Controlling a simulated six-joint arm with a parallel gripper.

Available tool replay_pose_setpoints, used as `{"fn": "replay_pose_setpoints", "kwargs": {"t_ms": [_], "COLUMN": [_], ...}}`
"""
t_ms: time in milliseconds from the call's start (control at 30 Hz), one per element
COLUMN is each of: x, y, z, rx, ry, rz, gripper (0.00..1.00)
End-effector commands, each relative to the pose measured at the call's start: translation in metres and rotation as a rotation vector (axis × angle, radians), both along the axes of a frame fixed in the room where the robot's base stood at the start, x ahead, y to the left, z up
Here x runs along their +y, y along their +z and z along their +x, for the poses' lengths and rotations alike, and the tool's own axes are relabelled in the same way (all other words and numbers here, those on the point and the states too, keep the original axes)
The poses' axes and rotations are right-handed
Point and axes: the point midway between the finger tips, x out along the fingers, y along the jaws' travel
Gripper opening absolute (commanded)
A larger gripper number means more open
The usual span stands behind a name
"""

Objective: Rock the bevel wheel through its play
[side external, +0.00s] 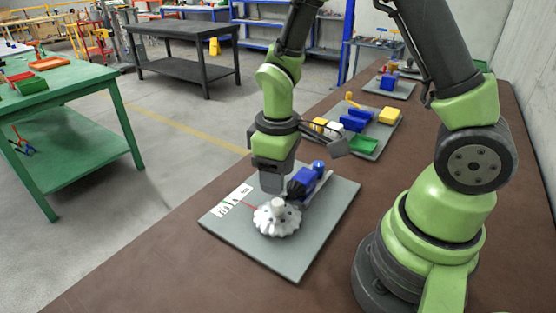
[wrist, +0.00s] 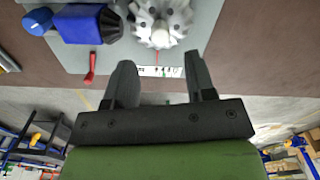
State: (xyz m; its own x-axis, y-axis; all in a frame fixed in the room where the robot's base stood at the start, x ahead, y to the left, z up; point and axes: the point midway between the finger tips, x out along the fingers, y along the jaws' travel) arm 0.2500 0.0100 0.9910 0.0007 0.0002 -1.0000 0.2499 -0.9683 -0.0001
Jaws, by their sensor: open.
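The bevel wheel (side external: 277,217) is a white toothed wheel with a central hub, on a grey plate (side external: 323,226). It also shows in the wrist view (wrist: 162,20) at the top, partly cut off by the frame edge. A blue part with a black cone-shaped end (side external: 301,182) sits beside the wheel. My gripper (side external: 271,184) is just behind the wheel in the side view, pointing down. In the wrist view its two dark fingers (wrist: 160,75) are apart with nothing between them. I cannot tell whether a finger touches the wheel.
A white scale label (side external: 236,197) with a red pointer lies on the plate left of the wheel. A small red lever (wrist: 90,69) shows in the wrist view. Another plate with blue, yellow and green parts (side external: 356,124) stands farther back. The brown bench is clear in front.

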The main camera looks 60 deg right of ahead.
Motion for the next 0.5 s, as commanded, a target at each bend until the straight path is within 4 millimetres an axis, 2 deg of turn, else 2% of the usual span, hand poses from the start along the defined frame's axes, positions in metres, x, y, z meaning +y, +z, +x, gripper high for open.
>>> {"fn": "replay_pose_setpoints", "kwargs": {"t_ms": [100,200,500], "x": [0.0,0.0,0.0], "y": [0.017,0.025,0.028], "z": [0.001,0.001,0.0], "rx": [-0.004,-0.003,0.0], "ry": [0.0,0.0,0.0], "rz": [0.0,0.0,0.0], "gripper": [0.5,0.5,0.5]}}
